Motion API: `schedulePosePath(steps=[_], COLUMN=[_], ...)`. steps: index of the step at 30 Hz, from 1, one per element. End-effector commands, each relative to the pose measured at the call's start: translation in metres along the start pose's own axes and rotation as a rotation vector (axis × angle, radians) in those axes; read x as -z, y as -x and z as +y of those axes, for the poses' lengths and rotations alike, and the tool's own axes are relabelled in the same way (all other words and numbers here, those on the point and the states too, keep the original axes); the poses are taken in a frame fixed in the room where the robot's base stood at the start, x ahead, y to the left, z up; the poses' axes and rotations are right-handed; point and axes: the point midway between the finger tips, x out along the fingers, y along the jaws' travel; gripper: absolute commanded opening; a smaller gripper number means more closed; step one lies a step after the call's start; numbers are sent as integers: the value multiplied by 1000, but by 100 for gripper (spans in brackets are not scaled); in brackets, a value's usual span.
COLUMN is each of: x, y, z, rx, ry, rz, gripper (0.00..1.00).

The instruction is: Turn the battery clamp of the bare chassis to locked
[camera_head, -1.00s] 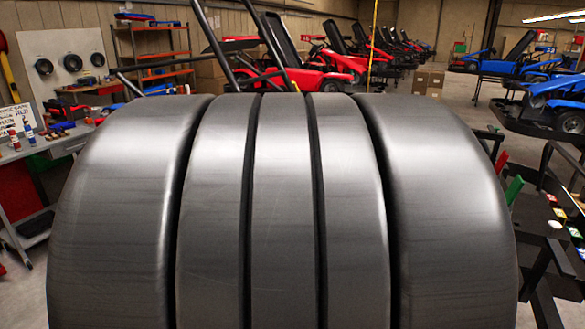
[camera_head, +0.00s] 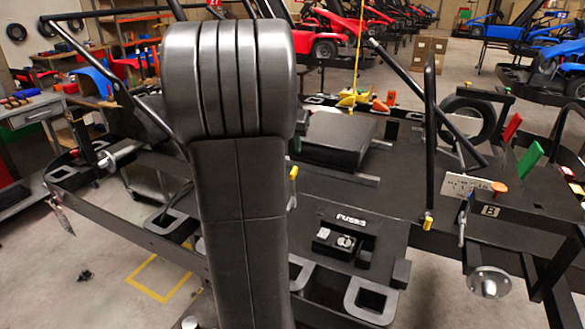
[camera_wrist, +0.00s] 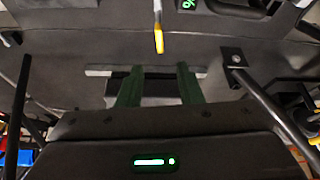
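The bare chassis (camera_head: 400,185) is a dark flat pan with black tubes, in the head view. A raised black box (camera_head: 338,138) sits on it, with grey bars beside it. A short yellow-tipped lever (camera_head: 293,172) stands near the box, partly hidden by my arm; I cannot tell surely that it is the battery clamp. The wrist view shows a yellow-tipped lever (camera_wrist: 158,38) standing out from a dark surface, ahead of the fingers. My gripper (camera_wrist: 159,85) has its two dark green fingers apart over a grey bar (camera_wrist: 100,71), with nothing visibly held. It is hidden in the head view.
A black tube (camera_wrist: 268,108) runs close by the fingers on the right in the wrist view. A fuse panel (camera_head: 345,240) lies on the chassis. A wheel (camera_head: 468,120) and a green plate (camera_head: 530,160) stand at right. A workbench (camera_head: 35,110) stands at left.

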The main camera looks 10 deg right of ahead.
Motion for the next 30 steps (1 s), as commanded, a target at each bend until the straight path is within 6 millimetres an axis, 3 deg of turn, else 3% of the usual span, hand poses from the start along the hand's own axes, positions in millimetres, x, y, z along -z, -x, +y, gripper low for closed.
schedulePosePath(steps=[6,15,28,30], x=[-1,-1,-1,-1], y=[-50,-97,-107,-107], z=[1,0,0,0], rx=[-3,-2,0,0], ry=[0,1,1,1], rz=[-5,-3,-1,0], gripper=[33,33,33,21])
